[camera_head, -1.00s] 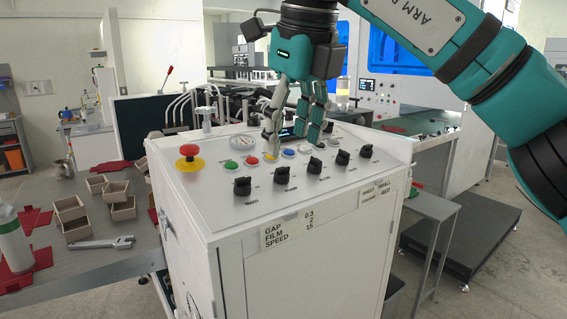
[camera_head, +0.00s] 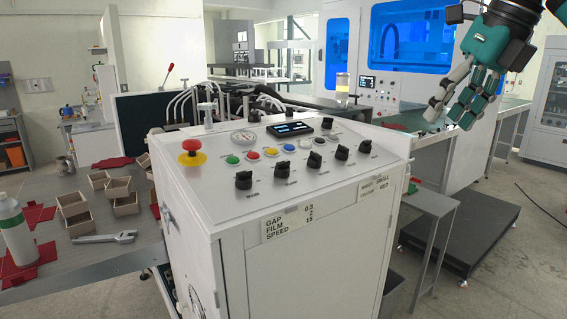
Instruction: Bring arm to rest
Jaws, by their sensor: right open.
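My right gripper (camera_head: 455,108) hangs at the upper right of the head view, open and empty, fingers pointing down and to the left. It is apart from the control cabinet (camera_head: 310,250), to the right of its panel. The panel top carries a red emergency stop knob (camera_head: 190,147) on a yellow base, a round gauge (camera_head: 243,138), a dark display (camera_head: 290,128), a row of coloured buttons (camera_head: 269,152) and a row of black knobs (camera_head: 285,170). Most of my right arm is outside the frame. My left gripper does not show.
A grey table (camera_head: 115,258) at the left holds several small open boxes (camera_head: 74,211), a wrench (camera_head: 105,238) and a white bottle (camera_head: 15,231). A machine with blue windows (camera_head: 407,42) stands behind. A dark low platform (camera_head: 468,230) is on the floor at the right.

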